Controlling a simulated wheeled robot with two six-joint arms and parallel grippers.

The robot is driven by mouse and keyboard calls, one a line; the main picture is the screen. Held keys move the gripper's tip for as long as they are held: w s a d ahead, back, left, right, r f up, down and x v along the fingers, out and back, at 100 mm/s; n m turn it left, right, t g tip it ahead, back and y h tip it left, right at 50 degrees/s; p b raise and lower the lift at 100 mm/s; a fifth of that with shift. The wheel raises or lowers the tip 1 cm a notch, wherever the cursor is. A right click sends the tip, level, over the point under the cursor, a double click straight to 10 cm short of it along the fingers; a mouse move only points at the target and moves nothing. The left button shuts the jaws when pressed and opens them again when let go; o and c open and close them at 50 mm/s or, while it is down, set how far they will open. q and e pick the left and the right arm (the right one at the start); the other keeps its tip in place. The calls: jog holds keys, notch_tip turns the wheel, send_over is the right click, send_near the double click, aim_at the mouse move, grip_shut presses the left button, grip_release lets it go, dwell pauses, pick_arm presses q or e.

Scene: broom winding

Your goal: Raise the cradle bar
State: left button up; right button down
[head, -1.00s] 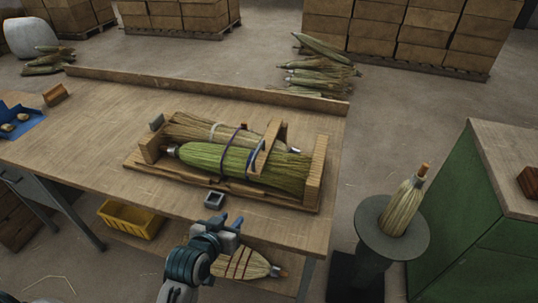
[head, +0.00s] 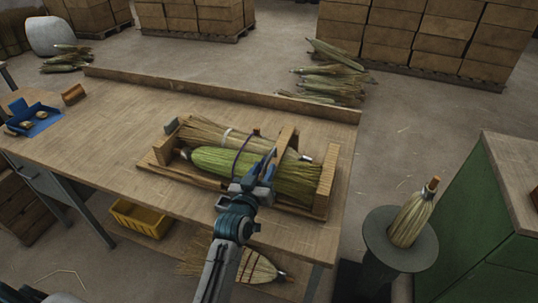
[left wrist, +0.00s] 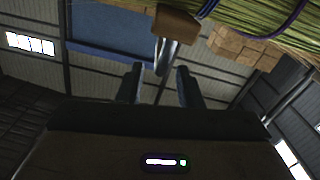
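The cradle (head: 326,190) is a wooden frame on the bench, holding a green broom bundle (head: 225,160) and a tan bundle (head: 205,133) lying side by side. The wooden cradle bar (head: 286,141) lies across the bundles, partly hidden behind my gripper. My left gripper (head: 268,167) is over the cradle's front side, at the bar's near end. In the left wrist view, its two fingers (left wrist: 160,73) are apart. A metal pin (left wrist: 164,58) under a brown wooden block (left wrist: 178,25) shows between and just beyond the fingertips; I cannot tell whether they touch it. My right gripper is out of view.
A raised ledge (head: 220,96) runs along the bench's back edge. A blue tray (head: 38,124) sits at the left. A broom head stands on a round stand (head: 400,251) at the right, beside a green cabinet (head: 490,215).

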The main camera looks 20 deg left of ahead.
aim_at(274, 147)
pick_arm(q)
jog(key=shift+w+d+p, duration=0.1)
jog(key=shift+w+p, duration=0.5)
jog(key=shift+w, duration=2.2)
grip_shut()
